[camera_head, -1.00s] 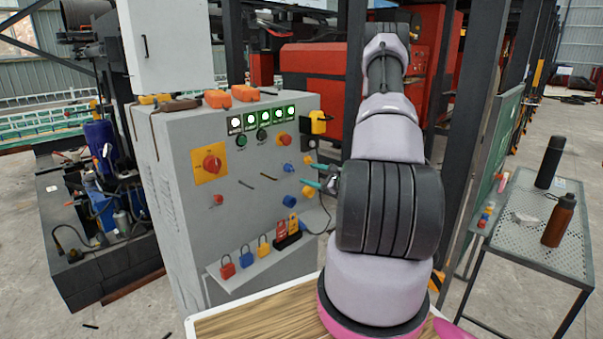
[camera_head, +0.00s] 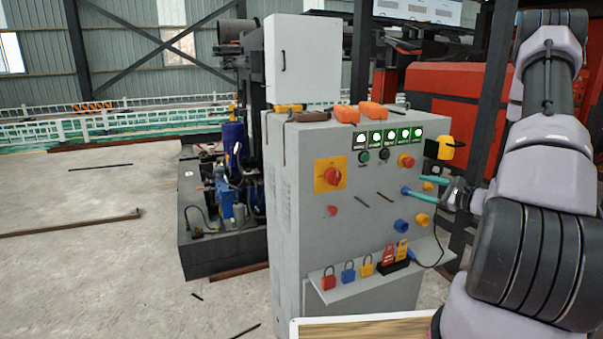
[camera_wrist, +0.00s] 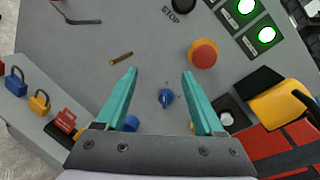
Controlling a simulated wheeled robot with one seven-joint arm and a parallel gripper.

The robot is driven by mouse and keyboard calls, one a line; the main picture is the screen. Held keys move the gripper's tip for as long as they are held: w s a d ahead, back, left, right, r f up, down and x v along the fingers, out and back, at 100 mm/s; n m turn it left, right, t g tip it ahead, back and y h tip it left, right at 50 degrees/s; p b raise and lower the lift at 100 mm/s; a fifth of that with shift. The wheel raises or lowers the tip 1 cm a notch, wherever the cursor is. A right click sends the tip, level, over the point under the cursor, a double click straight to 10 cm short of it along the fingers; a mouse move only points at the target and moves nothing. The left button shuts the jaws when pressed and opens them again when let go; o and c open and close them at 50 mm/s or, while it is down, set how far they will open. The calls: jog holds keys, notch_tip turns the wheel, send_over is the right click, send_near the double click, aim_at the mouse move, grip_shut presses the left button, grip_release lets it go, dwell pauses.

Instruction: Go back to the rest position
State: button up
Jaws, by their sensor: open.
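My gripper (camera_wrist: 158,100) is open and empty in the wrist view, its two teal fingers apart in front of the grey control panel (camera_wrist: 85,95). A small blue knob (camera_wrist: 165,98) shows between the fingers, and a red button on a yellow ring (camera_wrist: 204,54) lies past the right finger. In the head view my gripper (camera_head: 420,192) is beside the right part of the panel face (camera_head: 350,225). Its fingertips appear over the blue knob there; I cannot tell whether they touch it.
A shelf (camera_head: 345,290) with several padlocks juts from the panel's lower front. Orange items (camera_head: 372,111) lie on the cabinet top. A yellow-and-black device (camera_wrist: 280,105) sits at the panel's right edge. A wooden-topped surface (camera_head: 380,328) is at the bottom. Open floor (camera_head: 90,240) lies left.

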jog(key=s+a+r+n+g+y, duration=0.1)
jog(key=s+a+r+n+g, duration=0.45)
jog(key=a+r, duration=0.3)
jog(key=s+a+r+n+g+y, duration=0.1)
jog(key=s+a+r+n+g, duration=0.45)
jog(key=a+r, duration=0.3)
jog(key=s+r+n+t+h, duration=0.4)
jog(key=s+r+h, duration=0.5)
jog(key=s, duration=0.6)
jog(key=r+n, duration=0.1)
jog(key=n, duration=0.1)
jog(key=shift+s+d+r+n, duration=0.25)
jog(key=shift+d+r+n, duration=0.05)
jog(key=shift+n, duration=0.1)
